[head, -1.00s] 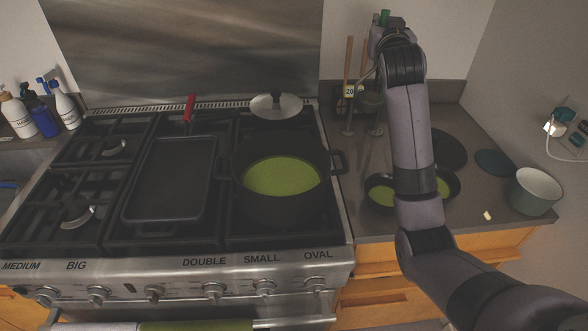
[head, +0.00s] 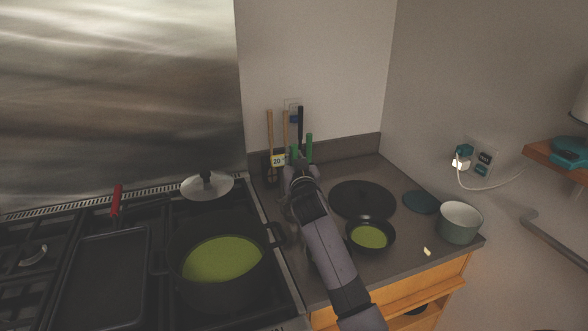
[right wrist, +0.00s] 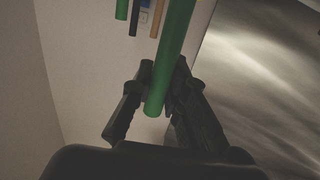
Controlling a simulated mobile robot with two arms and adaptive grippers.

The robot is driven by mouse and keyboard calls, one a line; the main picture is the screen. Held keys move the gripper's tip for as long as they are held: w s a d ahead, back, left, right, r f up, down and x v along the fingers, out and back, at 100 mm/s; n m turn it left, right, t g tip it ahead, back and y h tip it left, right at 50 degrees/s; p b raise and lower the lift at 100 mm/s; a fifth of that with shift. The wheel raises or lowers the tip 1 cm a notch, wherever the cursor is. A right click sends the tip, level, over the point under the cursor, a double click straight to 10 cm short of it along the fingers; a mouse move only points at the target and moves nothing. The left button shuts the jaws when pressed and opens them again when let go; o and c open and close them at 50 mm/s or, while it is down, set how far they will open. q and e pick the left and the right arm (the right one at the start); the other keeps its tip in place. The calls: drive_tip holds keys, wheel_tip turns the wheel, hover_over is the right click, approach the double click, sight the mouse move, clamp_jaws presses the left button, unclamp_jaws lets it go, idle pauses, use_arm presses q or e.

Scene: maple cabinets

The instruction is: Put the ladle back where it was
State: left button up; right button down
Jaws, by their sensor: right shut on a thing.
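My right gripper (head: 298,172) is at the back of the counter, beside the upright utensils. In the right wrist view it (right wrist: 158,100) is shut on a green handle (right wrist: 174,55), which I take to be the ladle's. In the head view the ladle's green handle (head: 293,153) rises just above the gripper. Its bowl is hidden behind my arm. A utensil holder with a "20" tag (head: 278,160) is just left of the gripper, partly hidden. I cannot tell whether the ladle is inside it. My left gripper is out of view.
Wooden handles (head: 270,132), a black handle (head: 300,122) and another green handle (head: 309,146) stand close by. A pot of green soup (head: 215,290) is on the stove. A small pan (head: 385,225), dark round plate (head: 350,192) and pale green pot (head: 460,222) are on the counter.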

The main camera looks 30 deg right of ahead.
wheel_tip(320, 180, down, 4)
drive_tip(key=shift+r, duration=0.2)
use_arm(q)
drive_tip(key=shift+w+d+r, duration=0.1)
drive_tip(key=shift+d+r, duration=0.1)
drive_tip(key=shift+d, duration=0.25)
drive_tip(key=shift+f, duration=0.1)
use_arm(e)
drive_tip(key=shift+f, duration=0.15)
drive_tip(key=shift+f, duration=0.15)
drive_tip(key=c, duration=1.6)
unclamp_jaws()
